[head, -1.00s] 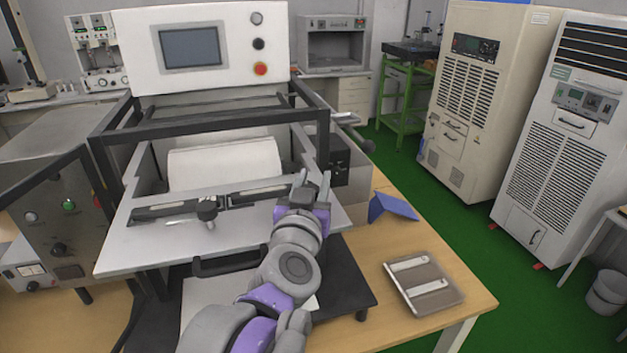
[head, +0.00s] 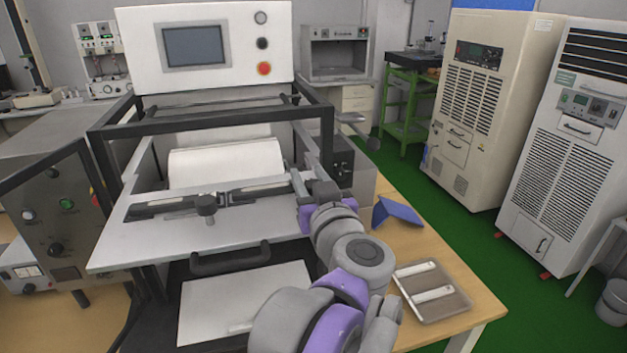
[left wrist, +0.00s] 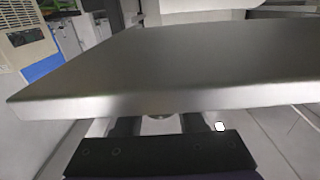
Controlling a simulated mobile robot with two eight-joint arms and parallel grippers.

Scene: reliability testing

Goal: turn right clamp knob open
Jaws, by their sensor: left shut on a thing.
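The machine's grey front plate (head: 150,240) carries a clamp bar (head: 240,196) along its back. In the left wrist view my two dark fingers (left wrist: 155,124) reach under the near edge of a metal plate (left wrist: 170,75). A small round silver part, apparently the right clamp knob (left wrist: 158,117), shows between them; their tips are hidden. My right gripper is not in view.
A black frame (head: 210,120) surrounds the machine above the plate. A black handle (head: 230,258) sits at the plate's front edge. A blue angled piece (head: 397,212) and a tray with white bars (head: 432,290) lie on the wooden table to the right.

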